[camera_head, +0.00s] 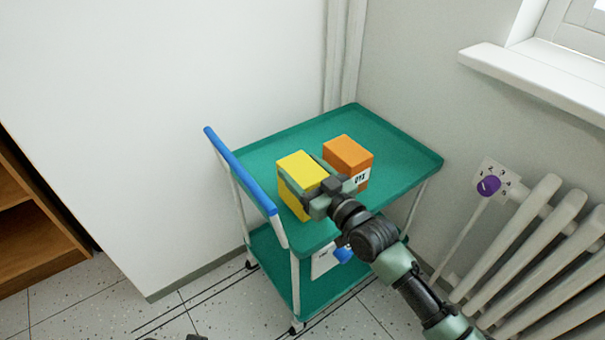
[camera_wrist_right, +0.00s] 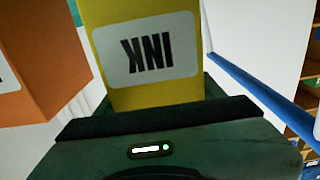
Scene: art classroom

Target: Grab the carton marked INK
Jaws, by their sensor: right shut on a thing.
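The yellow carton (camera_head: 298,165) is at the front left of the cart's green top tray. In the right wrist view its white label reads INK, upside down, on the yellow carton (camera_wrist_right: 150,90). My right gripper (camera_head: 314,188) reaches it from the front right and is shut on it, with a finger along its side. I cannot tell whether its base touches the tray.
An orange carton (camera_head: 347,153) with a white label stands close behind and right on the top tray (camera_head: 395,150). A blue handle (camera_head: 240,170) runs along the cart's left end. A radiator (camera_head: 545,240) stands at right.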

